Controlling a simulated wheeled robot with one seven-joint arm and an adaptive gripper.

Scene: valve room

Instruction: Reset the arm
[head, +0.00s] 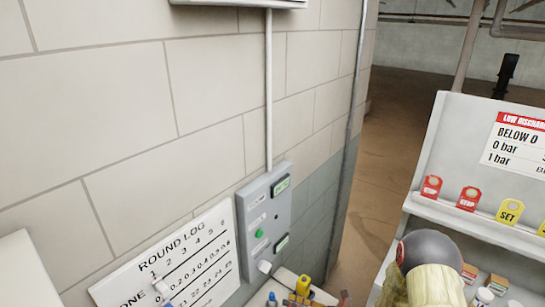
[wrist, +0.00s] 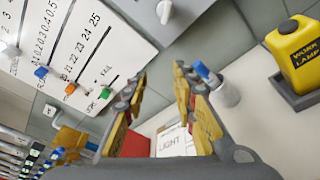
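My gripper (wrist: 159,74) shows in the wrist view with its two yellow-and-grey fingers apart. The gap between the fingertips is empty, and I see nothing held. A white card reading LIGHT (wrist: 172,140) and a red item (wrist: 135,145) show beyond and between the fingers; I cannot tell how far off they are. In the head view, part of my arm (head: 435,285) shows at the lower right, with a grey round joint and a cream link. I cannot make out the gripper clearly in the head view.
A ROUND LOG board (head: 185,258) and a grey switch panel (head: 262,222) are by the block wall. A yellow work lamp (wrist: 298,52) sits in a dark holder. A blue-capped white cylinder (wrist: 225,88) is near the right finger. A tag shelf (head: 480,222) stands right.

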